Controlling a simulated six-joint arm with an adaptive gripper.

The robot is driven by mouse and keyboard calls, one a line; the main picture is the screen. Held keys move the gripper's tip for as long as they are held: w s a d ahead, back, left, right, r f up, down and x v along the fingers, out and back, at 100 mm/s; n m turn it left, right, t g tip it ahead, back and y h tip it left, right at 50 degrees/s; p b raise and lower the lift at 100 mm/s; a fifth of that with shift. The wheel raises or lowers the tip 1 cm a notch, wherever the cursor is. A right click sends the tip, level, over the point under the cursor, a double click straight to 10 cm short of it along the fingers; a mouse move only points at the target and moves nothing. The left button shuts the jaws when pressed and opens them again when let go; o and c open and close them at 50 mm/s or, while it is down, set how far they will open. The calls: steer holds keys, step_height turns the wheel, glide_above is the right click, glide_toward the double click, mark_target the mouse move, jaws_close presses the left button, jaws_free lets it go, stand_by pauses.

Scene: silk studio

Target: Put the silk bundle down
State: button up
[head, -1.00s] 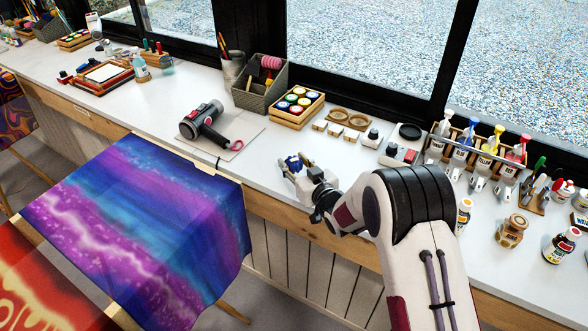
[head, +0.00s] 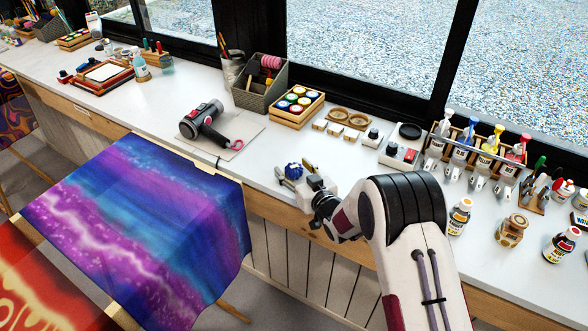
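The silk bundle (head: 293,171) is a small dark blue, knotted-looking piece on the white counter (head: 262,181), near its front edge. My gripper (head: 297,172) is just beside it, with its fingers spread apart. One finger is at the left of the bundle and the other is to its right, with a visible gap on the right side. The bundle appears to rest on the counter, though its underside is hidden.
A hair dryer (head: 203,122) lies on a sheet to the left. A tray of paint jars (head: 297,105) and small wooden blocks (head: 334,129) stand behind. A bottle rack (head: 478,150) stands at right. Painted silk (head: 150,225) hangs on a frame in front of the counter.

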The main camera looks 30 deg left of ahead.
mark_target(297, 172)
steer(key=shift+d, duration=0.1)
stand_by(0.3)
steer(key=shift+v, duration=3.85)
steer(key=shift+r, duration=0.25)
steer(key=w+d+r+m+t+h, duration=0.1)
steer(key=w+d+r+m+h, duration=0.15)
steer(key=d+r, duration=0.45)
steer(key=w+d+r+m+t+h, duration=0.1)
steer(key=w+d+r+h, duration=0.3)
steer(key=d, duration=0.5)
steer(key=s+d+r+m+h, duration=0.1)
steer(key=s+d+r, duration=0.2)
steer(key=d+r, duration=0.35)
steer(key=s+d+r+m+h, duration=0.2)
steer(key=s+d+r, duration=0.1)
steer(key=d, duration=0.6)
steer(key=s+d+r+m+g+h, duration=0.2)
steer(key=s+d+r+h, duration=0.1)
steer(key=s+d, duration=0.95)
steer(key=s+d+f+m+g, duration=0.1)
steer(key=s+d, duration=0.1)
steer(key=s, duration=0.7)
steer(key=s+d+m+g, duration=0.1)
steer(key=s+d+g, duration=0.1)
steer(key=s, duration=0.8)
steer(key=shift+s+d+f+m, duration=0.2)
steer(key=shift+d+f+m, duration=0.2)
steer(key=shift+d, duration=0.4)
